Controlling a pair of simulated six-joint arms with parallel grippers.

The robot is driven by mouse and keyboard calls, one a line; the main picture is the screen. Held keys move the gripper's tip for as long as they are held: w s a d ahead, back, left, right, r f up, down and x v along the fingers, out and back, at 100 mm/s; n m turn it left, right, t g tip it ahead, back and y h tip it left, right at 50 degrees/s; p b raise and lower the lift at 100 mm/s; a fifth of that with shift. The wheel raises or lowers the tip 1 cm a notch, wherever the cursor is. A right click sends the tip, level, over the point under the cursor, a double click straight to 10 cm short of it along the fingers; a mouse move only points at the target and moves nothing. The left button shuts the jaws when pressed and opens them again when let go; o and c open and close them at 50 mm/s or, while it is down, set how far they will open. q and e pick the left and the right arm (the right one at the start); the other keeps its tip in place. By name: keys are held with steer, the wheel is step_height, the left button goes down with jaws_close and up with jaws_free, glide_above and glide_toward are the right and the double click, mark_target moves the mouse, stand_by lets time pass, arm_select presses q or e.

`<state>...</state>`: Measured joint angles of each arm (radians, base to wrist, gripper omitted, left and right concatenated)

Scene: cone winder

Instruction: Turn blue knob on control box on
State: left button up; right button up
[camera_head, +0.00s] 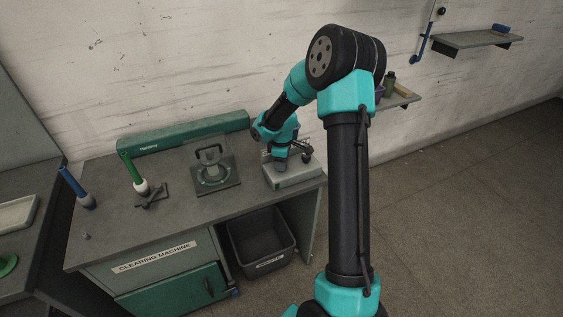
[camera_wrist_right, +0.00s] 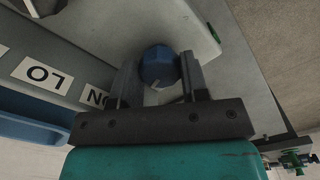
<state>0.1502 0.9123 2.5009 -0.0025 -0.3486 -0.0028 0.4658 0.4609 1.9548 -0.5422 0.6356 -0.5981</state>
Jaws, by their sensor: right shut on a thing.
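The control box (camera_head: 292,178) is a low grey-white box at the right end of the workbench, and its pale face fills the upper part of the right wrist view (camera_wrist_right: 205,28). The blue knob (camera_wrist_right: 156,63) sticks out from it. My right gripper (camera_head: 287,160) is over the box, and in the wrist view its two fingers (camera_wrist_right: 160,75) are shut on the knob from both sides. A pale mark shows on the knob's near edge. In the head view the gripper and arm hide the knob. My left gripper is in neither view.
The workbench (camera_head: 175,222) holds a metal fixture (camera_head: 214,177) left of the box, a green-handled tool (camera_head: 132,172), a blue-handled tool (camera_head: 72,184) and a long green case (camera_head: 183,134). A dark bin (camera_head: 262,240) is below. White labels (camera_wrist_right: 43,73) show beside the knob.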

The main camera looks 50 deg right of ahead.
steer(key=m, duration=0.5)
steer(key=shift+m, duration=2.5)
steer(key=o, duration=0.9)
steer(key=shift+o, duration=0.2)
steer(key=shift+r, duration=0.1)
step_height(320, 180, up, 17)
steer(key=shift+r, duration=0.15)
